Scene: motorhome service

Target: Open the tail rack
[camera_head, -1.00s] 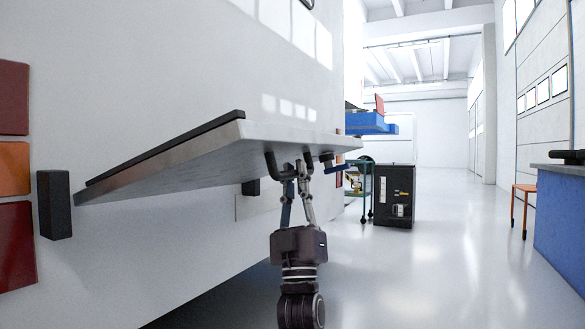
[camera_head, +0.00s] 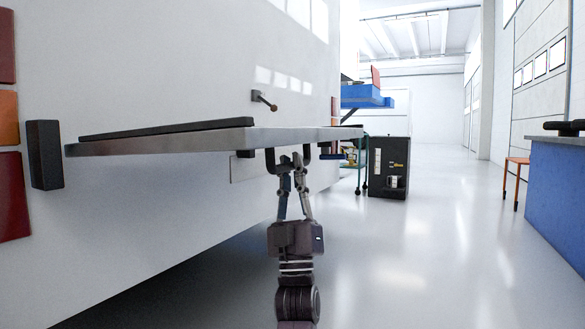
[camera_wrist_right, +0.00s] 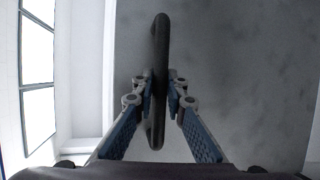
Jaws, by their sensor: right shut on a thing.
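The tail rack (camera_head: 180,146) is a pale flat panel with a dark strip along its top. It stands out from the white motorhome wall and lies nearly level in the head view. A dark bar handle (camera_head: 271,163) hangs under its outer edge; it also shows upright in the right wrist view (camera_wrist_right: 160,60). My right gripper (camera_head: 293,160) reaches up from below and is shut on the handle. In the wrist view its fingers (camera_wrist_right: 161,92) press on the bar from both sides. My left gripper is not in view.
Dark blocks (camera_head: 45,155) sit on the wall by the rack. A small latch-like fitting (camera_head: 264,101) shows on the wall above it. A black cabinet (camera_head: 389,168) stands behind to the right, a blue bench (camera_head: 556,200) farther right. The floor between is clear.

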